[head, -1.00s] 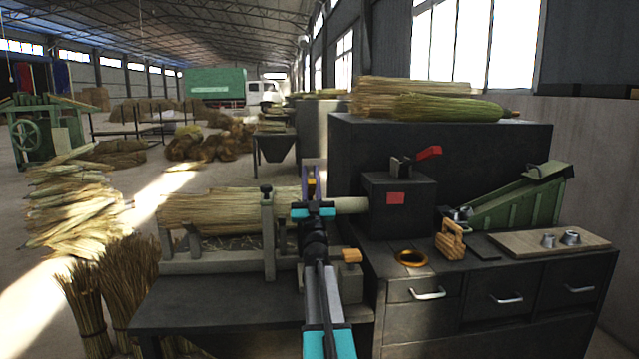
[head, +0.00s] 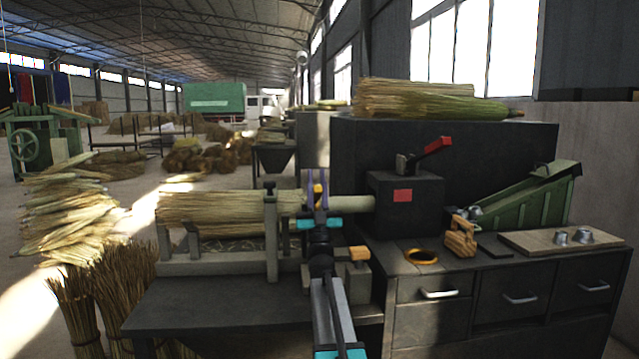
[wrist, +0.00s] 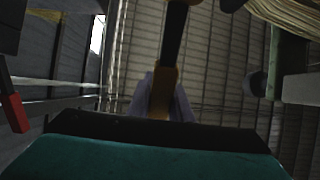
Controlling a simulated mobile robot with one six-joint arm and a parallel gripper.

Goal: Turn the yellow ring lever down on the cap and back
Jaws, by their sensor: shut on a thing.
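The yellow ring lever (head: 318,189) shows as a small yellow end between my gripper's purple fingers in the head view, in front of the handle stub at the right end of the broom bundle. In the wrist view it is a yellow grip (wrist: 163,92) on a dark bar running up out of the frame. My gripper (head: 317,197) is shut on it; its fingers also show in the wrist view (wrist: 164,108). The cap and the lever's mount are mostly hidden behind my gripper and cannot be made out.
The broom bundle (head: 215,212) lies on the machine cradle left of my gripper. A dark headstock box (head: 405,205) with a red-handled lever (head: 438,146) stands right. An orange ring (head: 422,256) and a wooden block (head: 460,238) lie on the bench. A wooden knob (head: 359,253) is close to my arm.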

